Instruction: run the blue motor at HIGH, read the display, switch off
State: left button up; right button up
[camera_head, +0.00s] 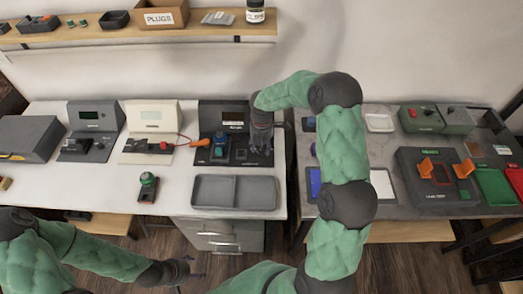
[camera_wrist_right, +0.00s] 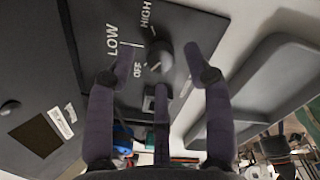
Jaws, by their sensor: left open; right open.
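The black test station (camera_head: 223,112) stands on the white bench with the blue motor (camera_head: 219,145) at its front left. Its display (camera_head: 233,116) is too small to read. In the right wrist view, the station's dark knob (camera_wrist_right: 160,55) sits among the labels LOW, OFF and HIGH; I cannot tell which its pointer faces. My right gripper (camera_head: 262,148) is over the station's right side, its open fingers (camera_wrist_right: 162,62) on both sides of the knob; contact is unclear. My left gripper (camera_head: 186,270) is open and empty, low in front of the bench.
A grey divided tray (camera_head: 234,192) lies in front of the station. A cream station (camera_head: 151,115) with a red lead and another dark station (camera_head: 94,117) stand further left.

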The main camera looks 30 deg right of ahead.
jog(key=shift+f, duration=0.85)
jog(key=shift+c, duration=0.3)
grip_shut()
